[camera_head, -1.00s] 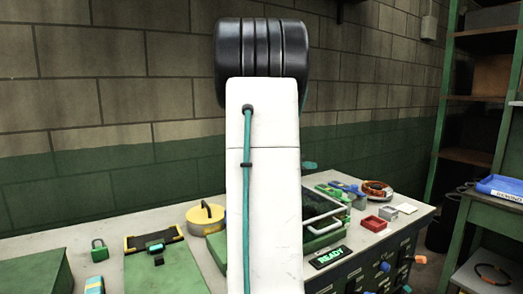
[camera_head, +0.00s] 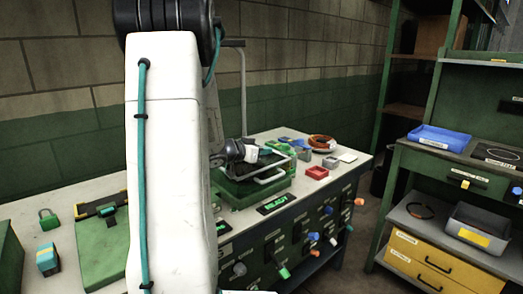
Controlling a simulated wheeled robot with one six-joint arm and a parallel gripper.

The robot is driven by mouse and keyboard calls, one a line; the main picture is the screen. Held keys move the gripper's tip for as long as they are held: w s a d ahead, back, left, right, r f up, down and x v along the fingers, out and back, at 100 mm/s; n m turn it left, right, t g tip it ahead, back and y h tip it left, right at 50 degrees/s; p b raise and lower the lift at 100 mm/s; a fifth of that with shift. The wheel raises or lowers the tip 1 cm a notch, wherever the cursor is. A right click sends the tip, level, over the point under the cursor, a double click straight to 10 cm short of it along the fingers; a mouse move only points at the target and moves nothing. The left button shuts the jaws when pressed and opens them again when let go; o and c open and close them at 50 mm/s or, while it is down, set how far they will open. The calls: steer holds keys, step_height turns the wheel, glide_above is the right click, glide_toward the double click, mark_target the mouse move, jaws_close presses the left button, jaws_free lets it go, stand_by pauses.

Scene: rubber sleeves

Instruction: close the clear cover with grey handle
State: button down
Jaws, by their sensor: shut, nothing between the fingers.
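The clear cover (camera_head: 256,168) is on the green box (camera_head: 247,191) on the workbench, right of my arm in the head view. Its pale grey handle (camera_head: 272,178) runs along the front and right side. The cover's left part is hidden behind my arm, and I cannot tell how far it stands open. My gripper (camera_head: 266,155) is shut and empty, its teal fingertips over the cover's far part in the picture. I cannot tell whether they touch it.
A READY sign (camera_head: 276,204) lies in front of the box. A red bin (camera_head: 316,172), small blocks and an orange coil (camera_head: 322,142) stand to the right. A green padlock (camera_head: 48,219) is at the left. A shelf unit with a blue tray (camera_head: 440,138) stands across a floor gap.

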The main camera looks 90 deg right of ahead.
steer(key=w+a+r, duration=0.6)
steer(key=a, duration=0.1)
steer(key=shift+w+a+r, duration=0.15)
steer(key=shift+w, duration=0.15)
stand_by(0.4)
